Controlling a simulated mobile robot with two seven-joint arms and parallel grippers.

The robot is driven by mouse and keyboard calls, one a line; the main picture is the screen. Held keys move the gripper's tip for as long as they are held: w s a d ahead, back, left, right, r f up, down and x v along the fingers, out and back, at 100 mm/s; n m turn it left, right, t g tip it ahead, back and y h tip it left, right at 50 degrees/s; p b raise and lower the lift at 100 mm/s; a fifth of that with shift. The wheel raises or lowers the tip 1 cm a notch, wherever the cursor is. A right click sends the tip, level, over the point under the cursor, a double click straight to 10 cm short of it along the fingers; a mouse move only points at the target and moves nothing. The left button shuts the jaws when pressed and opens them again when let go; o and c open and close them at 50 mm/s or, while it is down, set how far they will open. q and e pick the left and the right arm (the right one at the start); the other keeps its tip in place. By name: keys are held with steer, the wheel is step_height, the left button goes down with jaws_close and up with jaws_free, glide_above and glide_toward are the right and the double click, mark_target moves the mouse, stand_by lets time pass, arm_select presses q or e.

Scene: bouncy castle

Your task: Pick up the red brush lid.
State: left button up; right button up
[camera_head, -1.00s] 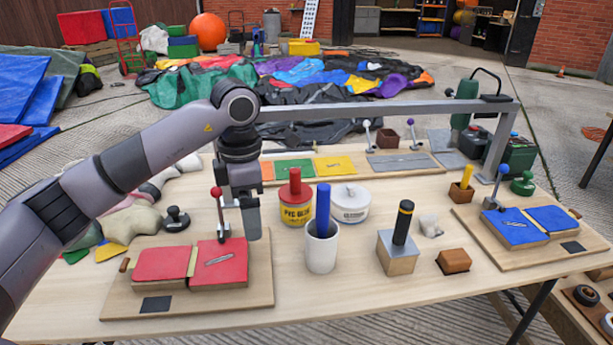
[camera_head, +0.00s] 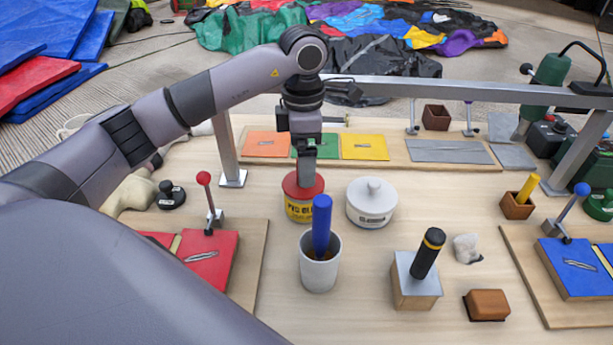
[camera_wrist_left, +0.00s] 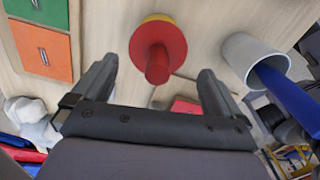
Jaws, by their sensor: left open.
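The red brush lid (camera_head: 291,189) sits on the yellow PVC glue can (camera_head: 299,210) in the head view. My left gripper (camera_head: 307,178) is right above it and hides its upright handle. In the left wrist view the round red lid (camera_wrist_left: 164,42) with its handle shows just beyond and between the fingers. The left gripper (camera_wrist_left: 160,68) is open there, with one finger to each side and nothing between them that I can see held. My right gripper is not in view.
A white cup (camera_head: 320,268) with a blue-handled tool stands in front. A metal frame bar (camera_head: 430,88) runs behind. Red (camera_head: 212,258) and blue (camera_head: 575,268) clamp boards flank the table.

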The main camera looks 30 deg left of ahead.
arm_select(q)
step_height(320, 180, down, 5)
steer(key=shift+w, duration=0.1)
steer(key=c, duration=0.8)
steer(key=shift+r, duration=0.15)
step_height(320, 180, up, 20)
steer(key=p, duration=0.3)
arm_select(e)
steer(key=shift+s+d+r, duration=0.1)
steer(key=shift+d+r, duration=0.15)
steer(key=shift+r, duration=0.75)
arm_select(q)
steer(key=shift+o, duration=0.7)
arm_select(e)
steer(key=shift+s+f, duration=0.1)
